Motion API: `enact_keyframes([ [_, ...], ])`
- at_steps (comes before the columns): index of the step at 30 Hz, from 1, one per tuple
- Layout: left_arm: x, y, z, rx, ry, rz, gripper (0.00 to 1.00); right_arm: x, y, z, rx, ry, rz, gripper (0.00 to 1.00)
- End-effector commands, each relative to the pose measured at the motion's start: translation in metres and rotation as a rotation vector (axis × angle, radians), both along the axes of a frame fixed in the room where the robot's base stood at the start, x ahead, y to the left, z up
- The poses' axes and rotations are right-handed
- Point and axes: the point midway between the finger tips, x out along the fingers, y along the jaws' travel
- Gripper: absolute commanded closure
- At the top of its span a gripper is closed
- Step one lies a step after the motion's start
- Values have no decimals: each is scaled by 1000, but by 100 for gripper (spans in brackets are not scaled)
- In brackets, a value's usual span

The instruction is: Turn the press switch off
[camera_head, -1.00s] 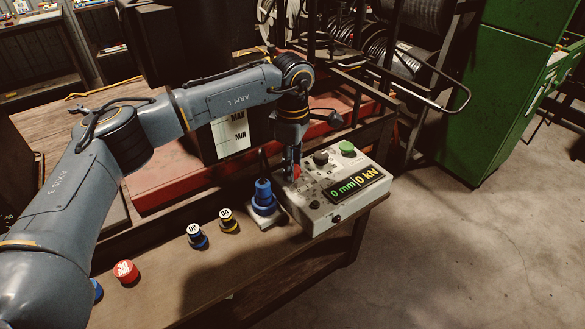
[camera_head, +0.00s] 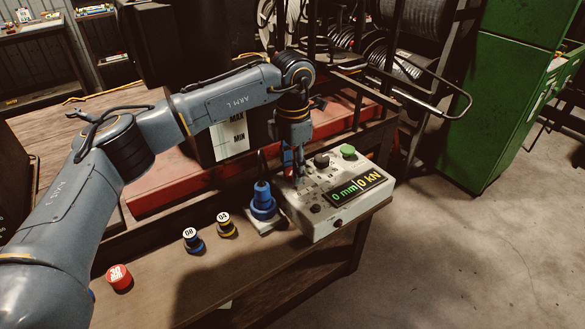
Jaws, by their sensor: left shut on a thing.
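The grey control box (camera_head: 330,222) of the press stands at the right end of the bench, with a lit display (camera_head: 357,188) reading 0 mm and 0 kN. A black knob (camera_head: 321,160) and a green button (camera_head: 348,151) sit on its top rear. My left gripper (camera_head: 297,178) points down at the box's left rear part and is shut on the small red press switch (camera_head: 288,171), which its fingers mostly hide. The switch's exact position cannot be told. My right gripper is out of view.
A blue plug-like fitting (camera_head: 263,202) stands just left of the box. Numbered dies, a blue one (camera_head: 193,240), a yellow one (camera_head: 227,225) and a red one (camera_head: 119,277), stand along the bench. A green cabinet (camera_head: 505,95) is at right; the floor before it is clear.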

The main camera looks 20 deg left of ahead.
Motion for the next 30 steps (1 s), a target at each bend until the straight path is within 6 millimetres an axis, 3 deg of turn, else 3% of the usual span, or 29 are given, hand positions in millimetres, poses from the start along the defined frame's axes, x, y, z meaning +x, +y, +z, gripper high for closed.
enact_keyframes([
  [9, 0, 0, -1, 1, 1, 101, 97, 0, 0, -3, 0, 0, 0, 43],
  [24, 0, 0, -1, 0, 1, 116, 97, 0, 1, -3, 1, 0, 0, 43],
  [25, 0, 0, -1, 0, 1, 116, 59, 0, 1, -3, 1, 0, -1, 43],
  [27, 0, 0, -1, 0, 1, 116, 45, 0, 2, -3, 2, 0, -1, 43],
  [30, 0, 0, -1, 0, 1, 115, 42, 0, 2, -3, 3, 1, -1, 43],
])
